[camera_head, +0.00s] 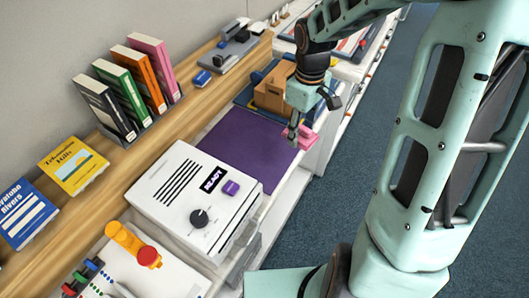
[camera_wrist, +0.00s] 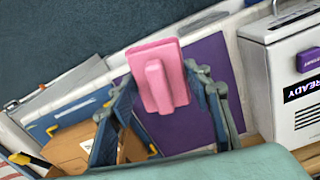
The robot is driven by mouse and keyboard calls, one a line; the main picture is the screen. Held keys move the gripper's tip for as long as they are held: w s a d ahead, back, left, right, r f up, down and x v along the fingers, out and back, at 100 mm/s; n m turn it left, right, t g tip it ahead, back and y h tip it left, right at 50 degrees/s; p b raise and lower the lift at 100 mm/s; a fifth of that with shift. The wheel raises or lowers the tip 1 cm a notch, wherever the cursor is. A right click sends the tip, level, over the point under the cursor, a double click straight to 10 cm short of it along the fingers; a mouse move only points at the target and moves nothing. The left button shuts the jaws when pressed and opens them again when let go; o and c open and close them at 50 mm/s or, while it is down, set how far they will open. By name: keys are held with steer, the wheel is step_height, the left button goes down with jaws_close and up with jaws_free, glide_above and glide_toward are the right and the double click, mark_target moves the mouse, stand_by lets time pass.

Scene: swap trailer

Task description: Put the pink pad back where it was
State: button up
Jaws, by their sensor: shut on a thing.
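The pink pad (camera_head: 307,139) has a flat plate with a raised grip bar. It shows whole in the wrist view (camera_wrist: 168,52), with the bar between my fingers. My gripper (camera_head: 294,127) is shut on the bar. In the head view the pad is by the front right corner of the purple mat (camera_head: 235,145), near the counter's edge. In the wrist view the pad overlaps the purple mat (camera_wrist: 205,70). I cannot tell how high the pad is above the surface.
A brown cardboard box (camera_head: 270,92) on a blue mat (camera_head: 246,94) stands just behind my gripper. A white machine reading READY (camera_head: 175,185) stands at the near end of the purple mat. Books (camera_head: 120,95) line the wooden shelf. The floor (camera_head: 350,170) at right is clear.

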steer(key=s+a+n+b, duration=0.2)
steer(key=s+a+n, duration=0.1)
steer(key=a+n, duration=0.6)
steer(key=s+a+n+b, duration=0.25)
steer(key=a+n, duration=0.45)
steer(key=n, duration=0.4)
glide_above(266, 151)
steer(key=f, duration=0.6)
steer(key=f+p, duration=0.1)
steer(key=f, duration=0.2)
steer(key=shift+s+a+f, duration=0.2)
steer(key=shift+s+a, duration=0.05)
steer(key=shift+s, duration=0.1)
steer(key=shift+w+d+f, duration=0.15)
steer(key=shift+w+f, duration=0.1)
steer(key=shift+f, duration=0.15)
steer(key=shift+w+f, duration=0.15)
steer(key=shift+f, duration=1.5)
